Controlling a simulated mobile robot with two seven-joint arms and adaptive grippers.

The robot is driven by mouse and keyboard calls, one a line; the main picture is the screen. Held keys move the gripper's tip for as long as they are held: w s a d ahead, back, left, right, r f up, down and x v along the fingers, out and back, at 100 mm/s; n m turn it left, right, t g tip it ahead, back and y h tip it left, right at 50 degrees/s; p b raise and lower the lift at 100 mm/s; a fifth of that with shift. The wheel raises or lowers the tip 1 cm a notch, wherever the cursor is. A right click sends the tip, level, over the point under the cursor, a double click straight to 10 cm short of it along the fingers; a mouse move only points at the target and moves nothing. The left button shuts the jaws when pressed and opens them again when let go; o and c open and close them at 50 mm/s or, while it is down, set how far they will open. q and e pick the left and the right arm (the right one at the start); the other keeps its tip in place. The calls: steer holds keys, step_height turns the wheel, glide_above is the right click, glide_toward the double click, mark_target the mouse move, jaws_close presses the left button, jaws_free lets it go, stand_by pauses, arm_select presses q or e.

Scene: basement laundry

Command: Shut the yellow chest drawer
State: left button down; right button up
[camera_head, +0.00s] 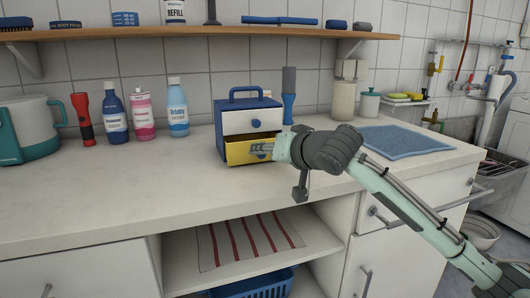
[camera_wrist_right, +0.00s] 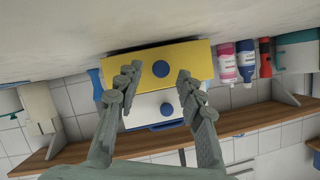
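The small chest (camera_head: 247,104) has a blue body with a carry handle and stands on the counter. Its upper drawer (camera_head: 250,122) is white with a blue knob and looks shut. Its yellow drawer (camera_head: 236,152) below is pulled out towards the front, with part of its inside showing. My right gripper (camera_head: 262,150) is at the yellow drawer's front and hides part of it. In the right wrist view the picture is upside down; the open fingers (camera_wrist_right: 157,77) stand on either side of the yellow front's blue knob (camera_wrist_right: 161,68), apart from it. My left gripper is not in view.
Bottles (camera_head: 178,108) and a red torch (camera_head: 83,118) stand left of the chest. A blue-handled tool (camera_head: 289,95) stands close behind its right side. A blue mat (camera_head: 405,141) lies to the right. The counter before the chest is clear.

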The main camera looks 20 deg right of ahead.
steer(key=shift+w+a+f, duration=0.1)
steer(key=shift+w+f, duration=0.1)
steer(key=shift+w, duration=0.35)
jaws_close()
